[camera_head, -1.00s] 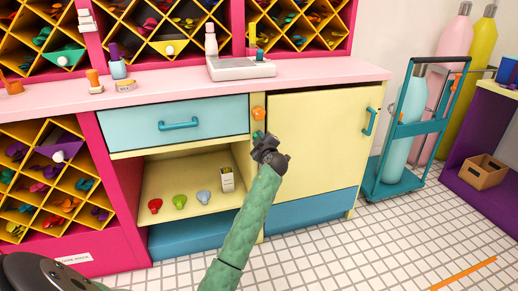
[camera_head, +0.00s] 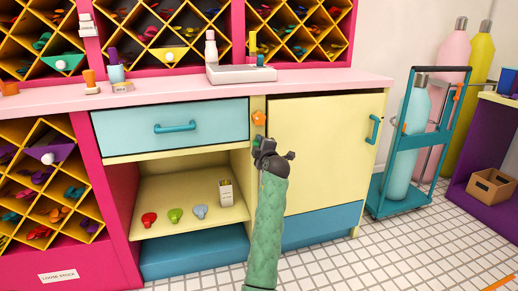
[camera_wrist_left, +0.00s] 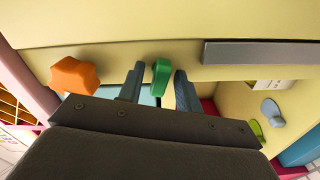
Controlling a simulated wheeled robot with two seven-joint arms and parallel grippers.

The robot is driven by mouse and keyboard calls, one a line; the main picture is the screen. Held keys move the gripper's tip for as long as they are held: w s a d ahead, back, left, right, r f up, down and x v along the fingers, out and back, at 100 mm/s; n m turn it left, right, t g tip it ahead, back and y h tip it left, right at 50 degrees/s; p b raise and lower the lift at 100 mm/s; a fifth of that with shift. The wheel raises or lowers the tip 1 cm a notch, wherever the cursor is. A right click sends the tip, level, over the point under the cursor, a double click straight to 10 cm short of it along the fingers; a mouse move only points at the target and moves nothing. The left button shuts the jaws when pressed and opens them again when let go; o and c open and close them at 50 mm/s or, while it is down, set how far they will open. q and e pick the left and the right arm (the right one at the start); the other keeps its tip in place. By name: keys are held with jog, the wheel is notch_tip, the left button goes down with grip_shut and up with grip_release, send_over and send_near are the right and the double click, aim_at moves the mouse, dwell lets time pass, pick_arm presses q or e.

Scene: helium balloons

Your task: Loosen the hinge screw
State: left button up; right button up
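The yellow cupboard door (camera_head: 325,150) has a post at its left side with an orange star-shaped knob (camera_head: 259,118). In the left wrist view, the orange knob (camera_wrist_left: 75,77) is left of the fingers. A green knob (camera_wrist_left: 160,77) stands between the two finger tips there, with a small gap to the left finger; whether the right finger touches it I cannot tell. I cannot tell which knob is the hinge screw. My left gripper (camera_head: 265,145) is open at the post, just below the orange knob, and mostly hides the green knob in the head view. My right gripper is not in view.
A blue drawer (camera_head: 172,126) is left of the post. Below it, a shelf (camera_head: 160,190) holds red, green and grey knobs and a small box (camera_head: 226,193). A teal trolley (camera_head: 412,150) with a gas bottle stands right of the cupboard. Tiled floor in front is clear.

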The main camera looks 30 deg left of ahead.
pick_arm(q)
jog(key=shift+d, duration=0.1)
jog(key=v, duration=0.7)
jog(key=shift+b, duration=0.45)
jog(key=shift+f, duration=0.1)
